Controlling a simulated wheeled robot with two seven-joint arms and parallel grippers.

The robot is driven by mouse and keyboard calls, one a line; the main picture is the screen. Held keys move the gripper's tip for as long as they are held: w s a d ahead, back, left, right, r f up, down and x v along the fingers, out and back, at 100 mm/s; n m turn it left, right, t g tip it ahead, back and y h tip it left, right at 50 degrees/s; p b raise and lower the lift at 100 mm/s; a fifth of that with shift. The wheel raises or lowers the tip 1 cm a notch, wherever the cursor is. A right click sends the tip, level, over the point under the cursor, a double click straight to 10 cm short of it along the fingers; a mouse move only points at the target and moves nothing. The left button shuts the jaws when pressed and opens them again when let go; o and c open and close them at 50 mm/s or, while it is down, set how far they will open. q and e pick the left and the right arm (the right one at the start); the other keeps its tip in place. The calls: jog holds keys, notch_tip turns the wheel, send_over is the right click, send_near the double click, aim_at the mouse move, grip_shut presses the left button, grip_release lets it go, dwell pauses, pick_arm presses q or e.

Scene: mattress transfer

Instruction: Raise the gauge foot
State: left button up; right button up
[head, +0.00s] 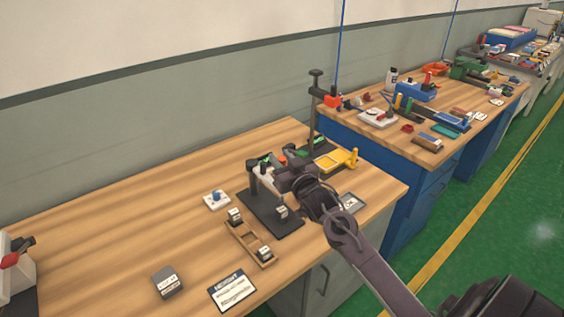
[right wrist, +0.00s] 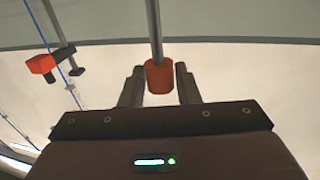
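My right gripper (head: 268,168) reaches in over a dark stand base (head: 268,215) on the near wooden bench. In the right wrist view, its two fingers (right wrist: 159,88) stand on either side of an orange-red knob (right wrist: 159,76) on a thin grey rod (right wrist: 154,25). Narrow gaps show between knob and fingers, so the gripper looks open around it. A tall dark post (head: 314,105) with an orange part (head: 333,101) stands behind. The gauge foot itself is not clear to me; my gripper and wrist hide part of the stand. My left gripper is not in view.
A wooden holder (head: 247,241) with small weights, a white pad with a blue knob (head: 217,200), a grey block (head: 168,283) and a printed card (head: 232,291) lie in front. A yellow tray (head: 333,162) is behind. The bench's left part is mostly clear.

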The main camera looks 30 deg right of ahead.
jog(key=shift+o, duration=1.2)
jog(key=shift+a+f, duration=0.1)
jog(key=shift+s+f, duration=0.15)
jog(key=s, duration=0.2)
jog(key=s+b, duration=0.1)
jog(key=s, duration=0.3)
jog(key=shift+a+b, duration=0.35)
jog(key=shift+s+a, duration=0.1)
jog(key=shift+s, duration=0.65)
